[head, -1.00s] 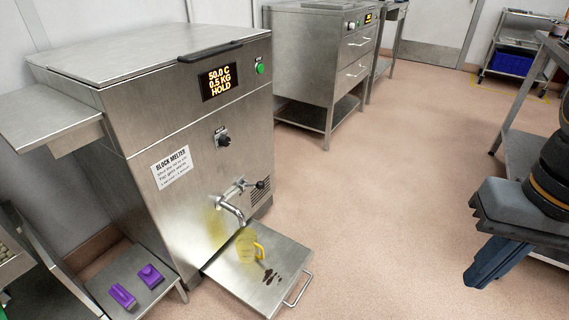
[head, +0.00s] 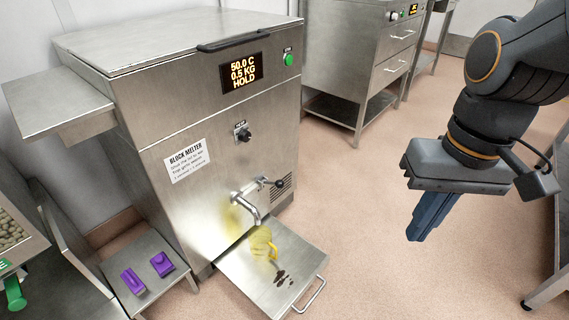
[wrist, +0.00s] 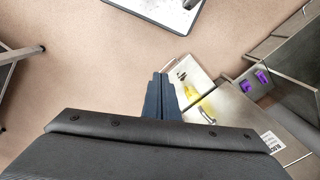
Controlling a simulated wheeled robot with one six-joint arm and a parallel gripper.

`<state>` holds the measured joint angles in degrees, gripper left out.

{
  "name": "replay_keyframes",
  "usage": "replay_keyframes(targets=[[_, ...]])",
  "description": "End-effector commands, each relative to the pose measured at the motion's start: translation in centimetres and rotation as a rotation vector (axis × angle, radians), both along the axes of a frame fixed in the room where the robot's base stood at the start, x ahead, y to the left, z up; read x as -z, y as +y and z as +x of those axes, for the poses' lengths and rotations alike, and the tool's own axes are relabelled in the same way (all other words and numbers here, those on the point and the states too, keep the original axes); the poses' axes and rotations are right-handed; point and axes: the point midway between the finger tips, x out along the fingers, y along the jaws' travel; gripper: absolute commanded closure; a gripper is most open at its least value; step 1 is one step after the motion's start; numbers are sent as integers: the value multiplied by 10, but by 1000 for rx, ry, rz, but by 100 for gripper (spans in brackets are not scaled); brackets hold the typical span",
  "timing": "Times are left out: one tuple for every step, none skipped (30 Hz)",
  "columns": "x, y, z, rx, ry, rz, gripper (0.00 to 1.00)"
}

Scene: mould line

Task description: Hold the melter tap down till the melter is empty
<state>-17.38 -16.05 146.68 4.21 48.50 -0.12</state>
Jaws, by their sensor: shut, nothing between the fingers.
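The block melter (head: 215,125) is a steel cabinet at the left of the head view. Its display (head: 241,72) reads 50.0 C, 0.5 KG, HOLD. The melter tap (head: 251,203) is a bent spout with a dark-knobbed lever (head: 273,184) on the front. My gripper (head: 418,232) is shut and empty, pointing down to the right of the melter, well apart from the tap. It also shows in the wrist view (wrist: 162,82).
Dark brown spots (head: 282,277) lie on the tray near the jug. Two purple items (head: 147,272) sit on a low shelf at the left. A steel drawer cabinet (head: 365,62) stands behind. The floor (head: 370,190) between melter and gripper is clear.

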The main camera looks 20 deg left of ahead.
Motion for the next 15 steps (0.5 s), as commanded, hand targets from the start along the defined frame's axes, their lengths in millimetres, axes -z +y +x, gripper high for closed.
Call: replay_keyframes(targets=[[0, 0, 0, 0, 0, 0, 100], [0, 0, 0, 0, 0, 0, 100], [0, 0, 0, 0, 0, 0, 100], [0, 0, 0, 0, 0, 0, 100], [0, 0, 0, -1, 0, 0, 100], [1, 0, 2, -5, -4, -1, 100], [3, 1, 4, -13, -9, -2, 100], [5, 2, 8, -22, -17, -3, 100], [9, 3, 16, -42, -33, -5, 100], [13, 6, 23, -62, -48, -7, 100], [18, 8, 32, -88, -68, -9, 100], [27, 12, 47, -132, -99, -13, 100], [33, 16, 59, -168, -127, -17, 100], [41, 21, 73, -209, -159, -19, 100], [52, 28, 92, -272, -203, -24, 100]])
